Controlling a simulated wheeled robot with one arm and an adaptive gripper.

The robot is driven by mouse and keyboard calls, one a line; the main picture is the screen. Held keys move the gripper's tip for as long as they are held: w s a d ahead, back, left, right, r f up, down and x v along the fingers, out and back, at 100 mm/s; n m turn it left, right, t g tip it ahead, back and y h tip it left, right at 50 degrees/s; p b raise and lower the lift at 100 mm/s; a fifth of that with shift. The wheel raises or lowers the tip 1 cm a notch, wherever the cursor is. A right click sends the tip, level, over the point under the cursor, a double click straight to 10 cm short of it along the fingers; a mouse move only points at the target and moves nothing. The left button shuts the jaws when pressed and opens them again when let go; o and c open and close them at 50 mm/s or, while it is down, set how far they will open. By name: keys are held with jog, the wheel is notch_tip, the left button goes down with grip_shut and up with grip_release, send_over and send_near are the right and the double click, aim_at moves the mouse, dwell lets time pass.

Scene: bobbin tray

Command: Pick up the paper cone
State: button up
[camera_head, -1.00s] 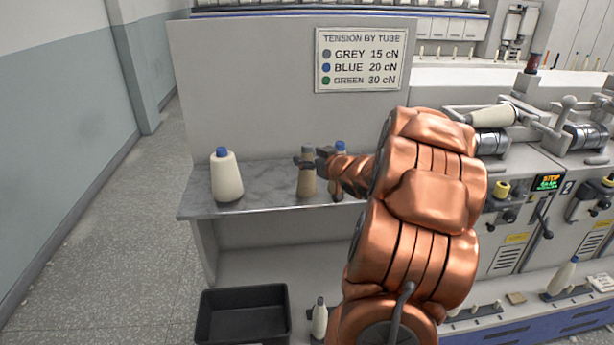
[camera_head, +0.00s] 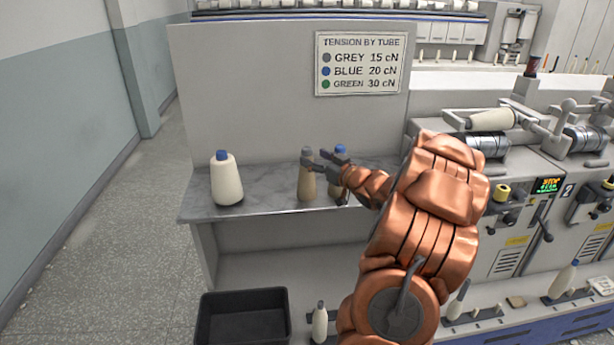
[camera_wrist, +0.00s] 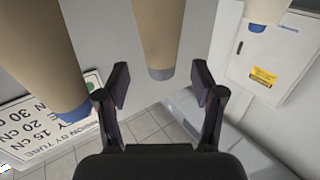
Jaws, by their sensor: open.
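A tan cone with a grey tip (camera_head: 307,184) stands upright on the grey marble-look shelf (camera_head: 270,190). A second cone with a blue tip (camera_head: 340,150) stands close to its right, partly hidden by my gripper. My gripper (camera_head: 315,161) is open at the upper part of the grey-tipped cone. In the wrist view, which is upside down, the grey-tipped cone (camera_wrist: 158,35) appears between the open fingers (camera_wrist: 160,86), with gaps on both sides. The blue-tipped tan cone (camera_wrist: 45,45) is left of the fingers there. I cannot tell whether any finger touches a cone.
A cream cone with a blue tip (camera_head: 226,182) stands at the shelf's left. A black bin (camera_head: 243,293) and a small cone (camera_head: 320,322) are below. A tension sign (camera_head: 359,64) hangs on the panel behind. The winding machine (camera_head: 520,220) is at right.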

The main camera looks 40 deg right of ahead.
aim_at(311, 156)
jog(key=shift+w+d+p, duration=0.1)
jog(key=shift+w+p, duration=0.25)
jog(key=shift+w, duration=1.6)
jog(key=c, duration=1.2)
